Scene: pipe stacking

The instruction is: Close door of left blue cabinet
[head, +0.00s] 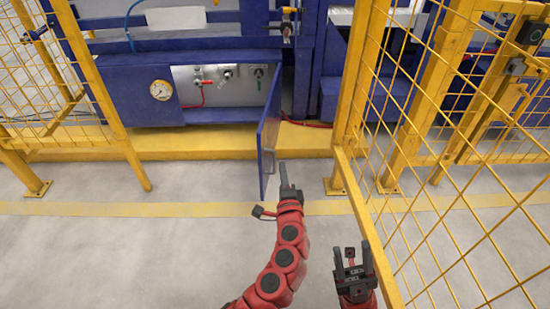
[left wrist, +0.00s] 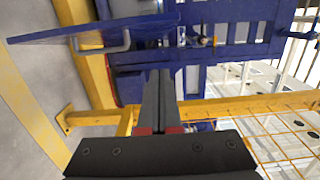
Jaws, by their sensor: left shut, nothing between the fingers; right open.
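The left blue cabinet (head: 130,92) is at the upper left of the head view, its lit inside showing valves. Its door (head: 268,135) stands wide open, swung out toward me from the right side of the opening. The door also shows in the left wrist view (left wrist: 150,30), with a grey bent handle (left wrist: 122,46) on it. My left gripper (head: 284,166) is shut and empty, just right of the door's lower part; it also shows in the left wrist view (left wrist: 160,74). I cannot tell whether it touches the door. My right gripper (head: 350,250) is open and empty at the lower right.
A pressure gauge (head: 161,90) sits on the cabinet front. A yellow mesh fence (head: 440,190) with posts stands close on the right. Another fence panel (head: 70,65) stands at the left. A yellow step (head: 190,144) runs below the cabinet. The floor left of the door is clear.

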